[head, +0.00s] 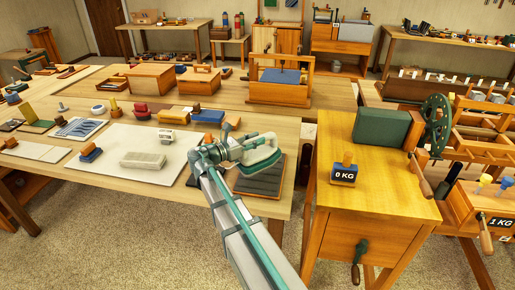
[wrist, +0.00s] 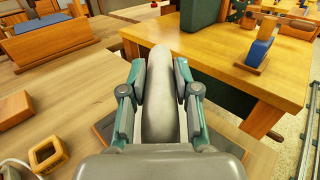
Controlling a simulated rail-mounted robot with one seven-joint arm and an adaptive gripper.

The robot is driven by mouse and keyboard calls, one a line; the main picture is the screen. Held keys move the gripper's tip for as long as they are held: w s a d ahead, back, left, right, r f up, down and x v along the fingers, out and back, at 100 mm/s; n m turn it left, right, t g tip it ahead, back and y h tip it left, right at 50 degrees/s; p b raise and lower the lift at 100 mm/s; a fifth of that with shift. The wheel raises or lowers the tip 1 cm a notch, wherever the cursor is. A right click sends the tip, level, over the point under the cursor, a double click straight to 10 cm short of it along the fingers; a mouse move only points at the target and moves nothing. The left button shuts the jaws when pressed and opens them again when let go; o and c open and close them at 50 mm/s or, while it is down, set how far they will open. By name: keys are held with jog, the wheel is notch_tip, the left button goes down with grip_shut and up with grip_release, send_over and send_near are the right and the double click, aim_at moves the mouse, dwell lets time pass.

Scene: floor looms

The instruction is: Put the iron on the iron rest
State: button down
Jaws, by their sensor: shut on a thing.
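My gripper (head: 248,146) is shut on the iron (head: 264,160), which has a pale body and green trim. In the wrist view the iron's long pale grey top (wrist: 158,95) lies between the two fingers of my gripper (wrist: 160,85). The dark ribbed iron rest (head: 262,183) lies flat at the table's right front corner. The iron is over the rest; I cannot tell whether they touch. My gripper and the iron hide part of the rest. Dark edges of the rest (wrist: 104,126) show beside the gripper in the wrist view.
A white board (head: 125,165) with a pale ribbed block (head: 143,160) lies left of the rest. Small wooden pieces lie behind.

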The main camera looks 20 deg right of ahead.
aim_at(257, 152)
jog(key=shift+w+d+f, duration=0.1)
jog(key=shift+d+f, duration=0.15)
jog(key=shift+f, duration=0.5)
jog(key=shift+w+d+f, duration=0.1)
jog(key=shift+d+f, duration=0.1)
jog(key=shift+f, duration=1.05)
jog(key=shift+f, duration=0.1)
jog(key=c, duration=0.8)
grip_release()
jog(key=shift+f, duration=0.1)
jog(key=shift+c, duration=0.2)
jog(key=shift+s+a, duration=0.1)
jog(key=s+a+b, duration=0.1)
jog(key=a, duration=1)
jog(key=shift+s+a, duration=0.35)
jog(key=shift+a, duration=0.05)
